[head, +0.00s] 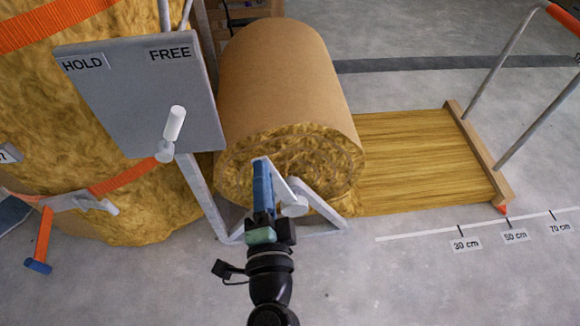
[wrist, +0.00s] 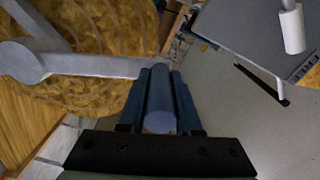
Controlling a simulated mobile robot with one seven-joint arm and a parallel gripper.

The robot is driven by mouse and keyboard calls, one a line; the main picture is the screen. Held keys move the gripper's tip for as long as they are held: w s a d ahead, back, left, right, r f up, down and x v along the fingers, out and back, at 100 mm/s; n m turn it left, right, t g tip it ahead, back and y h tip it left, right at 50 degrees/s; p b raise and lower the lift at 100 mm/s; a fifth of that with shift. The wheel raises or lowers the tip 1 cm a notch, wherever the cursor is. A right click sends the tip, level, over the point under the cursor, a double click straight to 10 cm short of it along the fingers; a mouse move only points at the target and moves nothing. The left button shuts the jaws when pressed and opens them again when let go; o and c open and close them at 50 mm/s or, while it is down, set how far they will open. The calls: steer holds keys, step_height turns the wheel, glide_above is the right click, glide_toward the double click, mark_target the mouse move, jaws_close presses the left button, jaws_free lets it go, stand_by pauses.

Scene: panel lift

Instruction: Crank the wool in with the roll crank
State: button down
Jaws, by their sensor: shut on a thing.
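The wool roll (head: 285,85) lies on a grey stand with brown backing outside and its spiral yellow end facing me. A flat strip of wool (head: 415,155) runs from it to the right along the floor, ending at a wooden bar (head: 478,150). The grey roll crank (head: 292,200) sits at the roll's near end. My gripper (head: 263,205) is at the crank. In the wrist view its blue fingers are shut on the crank's grey round handle (wrist: 160,112), and the crank arm (wrist: 95,65) reaches left to the hub.
A grey panel (head: 140,85) marked HOLD and FREE, with a white-knobbed lever (head: 172,128) near its lower middle, stands left of the roll. A strapped wool bale (head: 110,200) is behind it. A floor scale (head: 480,227) shows 30, 50 and 70 cm. The front right floor is clear.

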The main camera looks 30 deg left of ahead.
steer(key=shift+s+a+f+n+b, duration=0.45)
steer(key=shift+s+a+n, duration=0.15)
steer(key=shift+a, duration=0.25)
steer(key=shift+s+a+f+n+b, duration=0.4)
steer(key=shift+s+a+n, duration=0.2)
steer(key=shift+a, duration=0.25)
steer(key=c, duration=0.6)
jaws_free()
steer(key=shift+w, duration=0.1)
steer(key=shift+d, duration=0.1)
steer(key=b+v, duration=0.5)
steer(key=v, duration=0.8)
